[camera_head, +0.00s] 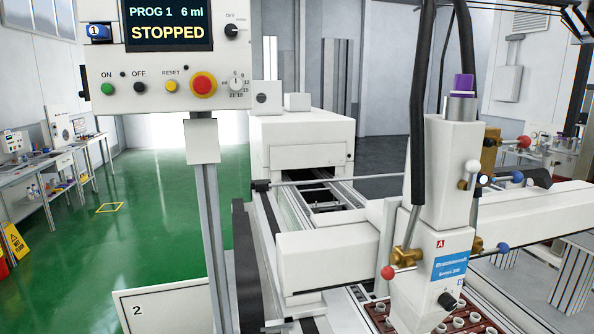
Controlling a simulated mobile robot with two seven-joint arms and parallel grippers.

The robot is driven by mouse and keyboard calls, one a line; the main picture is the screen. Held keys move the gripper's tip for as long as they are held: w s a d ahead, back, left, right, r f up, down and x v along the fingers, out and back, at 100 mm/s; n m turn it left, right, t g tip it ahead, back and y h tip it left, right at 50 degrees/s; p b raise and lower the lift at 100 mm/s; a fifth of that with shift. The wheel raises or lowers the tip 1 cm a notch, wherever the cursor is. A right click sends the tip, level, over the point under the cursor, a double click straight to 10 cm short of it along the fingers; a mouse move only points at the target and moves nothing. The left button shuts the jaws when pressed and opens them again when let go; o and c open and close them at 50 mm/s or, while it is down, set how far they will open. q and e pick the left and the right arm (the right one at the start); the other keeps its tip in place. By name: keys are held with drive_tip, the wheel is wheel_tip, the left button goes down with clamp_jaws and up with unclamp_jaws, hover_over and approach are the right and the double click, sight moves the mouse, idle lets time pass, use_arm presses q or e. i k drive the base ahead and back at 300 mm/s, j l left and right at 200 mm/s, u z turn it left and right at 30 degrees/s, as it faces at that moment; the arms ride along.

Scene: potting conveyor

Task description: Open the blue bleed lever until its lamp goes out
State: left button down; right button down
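A white dosing head (448,185) stands at the right of the head view. Two blue-knobbed levers show at its right side: an upper blue knob (517,177) and a lower blue knob (503,248) beside a brass fitting. I cannot tell which one is the bleed lever. A small round lamp (484,180) near the upper blue knob looks bright white, as if lit. A lever with a white knob (472,166) is just above it. Neither of my grippers is in view.
A red-knobbed lever (388,272) sticks out at the head's lower left. A black hose (418,110) hangs at its left. A control panel (130,94) reads STOPPED. Pots (380,308) in a red-brown tray sit under the head. Green floor (165,205) is open at left.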

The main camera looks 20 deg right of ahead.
sight(515, 176)
drive_tip(key=z, duration=1.7)
